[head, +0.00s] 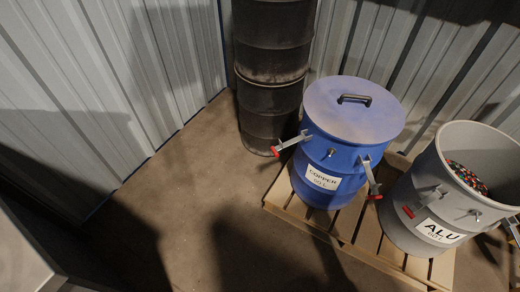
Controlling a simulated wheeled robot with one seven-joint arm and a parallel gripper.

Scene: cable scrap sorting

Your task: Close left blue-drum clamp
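The blue drum (318,160) stands upright on a wooden pallet in the head view, with a "COPPER" label (322,179) on its front. A blue-grey lid (330,112) with a black handle (354,98) lies on top of it. The left clamp (291,143) is a metal lever with a red tip, sticking out to the left from below the rim, so it looks open. The right clamp (371,178) also has a red tip and angles downward, away from the drum wall. My gripper is not in view.
An open grey "ALU" drum (415,200) with colourful bits (467,178) inside stands close on the right. Dark stacked drums (272,60) stand behind. Corrugated walls (130,70) close the back and left. The pallet (345,228) edges the clear floor (190,190), which has dark shadows.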

